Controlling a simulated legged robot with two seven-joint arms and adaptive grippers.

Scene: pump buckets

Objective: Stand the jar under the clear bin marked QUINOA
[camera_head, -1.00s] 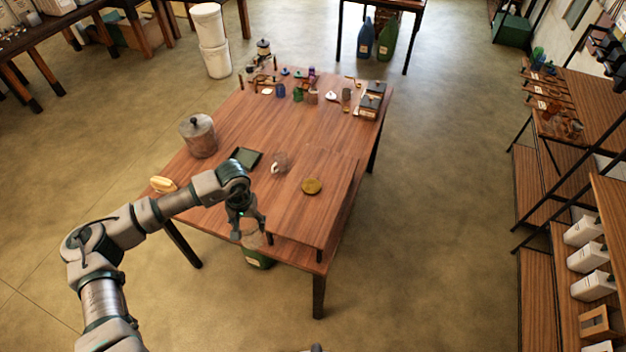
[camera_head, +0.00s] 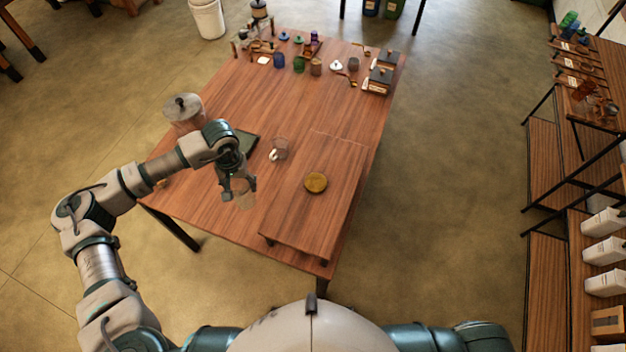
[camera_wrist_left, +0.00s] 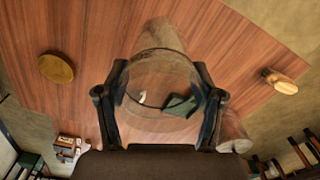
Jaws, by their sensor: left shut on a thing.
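My left gripper (camera_head: 239,188) is shut on a clear, see-through jar (camera_head: 245,201). It holds the jar above the front left part of the wooden table. In the left wrist view the jar (camera_wrist_left: 160,82) sits between the two fingers (camera_wrist_left: 160,105), its round rim facing the camera, and it looks empty. The table shows through it. I cannot make out a clear bin marked QUINOA in any view. My right gripper is not in view.
The table (camera_head: 215,215) carries a lidded canister (camera_head: 184,110), a dark tray (camera_head: 246,146), a clear mug (camera_head: 279,149) and a yellow disc (camera_head: 316,182) on a raised board. Small items crowd its far end. Shelves with white containers (camera_head: 605,251) stand at the right.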

